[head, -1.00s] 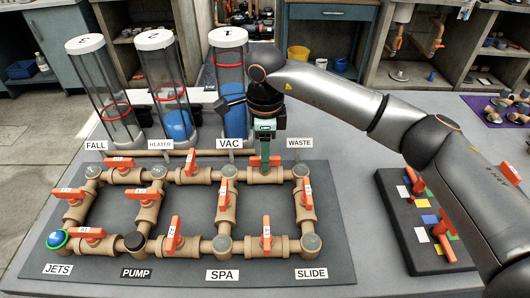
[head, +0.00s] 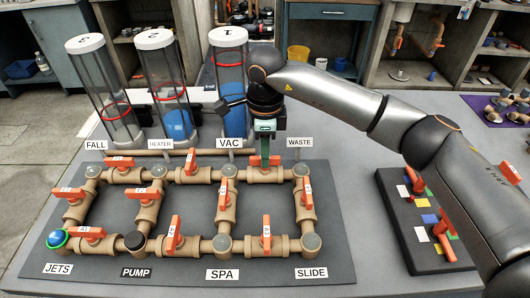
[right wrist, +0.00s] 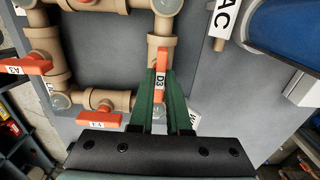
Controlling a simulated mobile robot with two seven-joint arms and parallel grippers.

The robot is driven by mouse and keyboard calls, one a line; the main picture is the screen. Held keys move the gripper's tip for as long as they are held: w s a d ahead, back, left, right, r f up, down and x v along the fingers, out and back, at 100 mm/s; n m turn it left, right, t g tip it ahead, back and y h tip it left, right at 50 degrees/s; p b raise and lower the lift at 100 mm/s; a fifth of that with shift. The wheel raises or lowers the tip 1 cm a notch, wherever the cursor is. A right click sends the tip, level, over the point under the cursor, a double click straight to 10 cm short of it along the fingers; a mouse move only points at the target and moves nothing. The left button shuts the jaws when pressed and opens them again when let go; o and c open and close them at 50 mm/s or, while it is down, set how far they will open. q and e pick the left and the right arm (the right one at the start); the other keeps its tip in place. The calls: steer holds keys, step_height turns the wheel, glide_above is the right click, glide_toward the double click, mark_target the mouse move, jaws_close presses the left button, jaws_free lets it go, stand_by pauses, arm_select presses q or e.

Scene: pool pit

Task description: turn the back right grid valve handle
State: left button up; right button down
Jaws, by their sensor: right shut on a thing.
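The back right grid valve handle (head: 274,161) is orange and sits on the back pipe run, between the VAC and WASTE signs. In the right wrist view the orange handle (right wrist: 164,58) carries a label that reads D3. My right gripper (head: 265,151) comes down on it from above. Its green fingers are shut on the handle, one on each side, and hide part of it. The fingers also show in the right wrist view (right wrist: 160,98). My left gripper is not in view.
Several other orange handles, such as one at the front right (head: 266,236), stand on the tan pipe grid. Clear cylinders (head: 230,80) stand behind the grid. A dark board (head: 424,225) with red handles lies at the right, beside my right arm.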

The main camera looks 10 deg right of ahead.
steer(key=shift+m, duration=0.4)
steer(key=m+b, duration=0.1)
steer(key=m, duration=0.2)
steer(key=shift+m, duration=0.3)
steer(key=m, duration=0.4)
steer(key=shift+m, duration=0.3)
steer(key=m+b, duration=0.1)
steer(key=m, duration=0.3)
steer(key=shift+m, duration=2.5)
steer(key=c, duration=0.9)
jaws_free()
step_height(320, 180, up, 13)
steer(key=shift+f, duration=0.2)
